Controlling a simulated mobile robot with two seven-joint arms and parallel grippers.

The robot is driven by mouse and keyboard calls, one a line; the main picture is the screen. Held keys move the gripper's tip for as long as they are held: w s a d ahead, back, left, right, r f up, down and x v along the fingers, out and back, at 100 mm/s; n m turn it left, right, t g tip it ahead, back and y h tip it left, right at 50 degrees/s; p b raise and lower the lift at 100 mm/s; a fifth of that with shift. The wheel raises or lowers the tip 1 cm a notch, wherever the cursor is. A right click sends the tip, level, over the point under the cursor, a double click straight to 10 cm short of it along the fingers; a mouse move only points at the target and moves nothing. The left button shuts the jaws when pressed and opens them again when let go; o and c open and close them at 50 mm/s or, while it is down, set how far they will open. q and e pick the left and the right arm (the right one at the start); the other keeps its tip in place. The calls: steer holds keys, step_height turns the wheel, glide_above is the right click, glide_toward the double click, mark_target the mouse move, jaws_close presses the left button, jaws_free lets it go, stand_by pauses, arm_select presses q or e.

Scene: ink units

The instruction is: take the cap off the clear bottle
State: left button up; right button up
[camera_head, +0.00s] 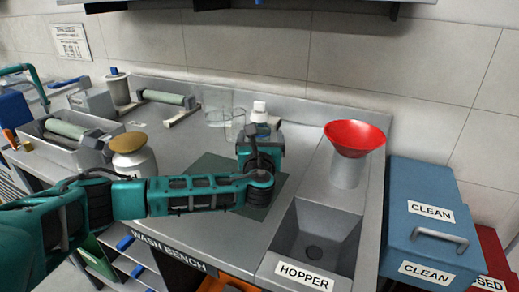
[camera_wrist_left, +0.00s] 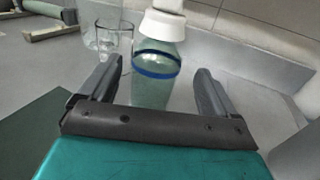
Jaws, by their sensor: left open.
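The clear bottle (camera_wrist_left: 155,88) stands upright on the bench, with a blue band near its shoulder and a white cap (camera_wrist_left: 163,26) on top. In the head view the white cap (camera_head: 259,106) shows just beyond my left gripper (camera_head: 260,128), which hides most of the bottle below. In the left wrist view my left gripper (camera_wrist_left: 160,68) is open, one finger to each side of the bottle in the picture. I see a gap on both sides; whether the bottle is fully between the fingers, I cannot tell. My right gripper is not in view.
Glass beakers (camera_head: 217,108) stand left of the bottle. A red funnel (camera_head: 355,136) sits on a grey cylinder to the right, behind the hopper basin (camera_head: 313,245). A dark green mat (camera_head: 212,165) lies under my left arm. A silver jar with a brown lid (camera_head: 127,143) stands left.

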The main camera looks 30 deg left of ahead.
arm_select(q)
steer(key=shift+b+x, duration=0.35)
steer(key=shift+x, duration=1.95)
steer(key=shift+a+r, duration=0.1)
steer(key=shift+a, duration=0.1)
steer(key=shift+s, duration=0.1)
jaws_close()
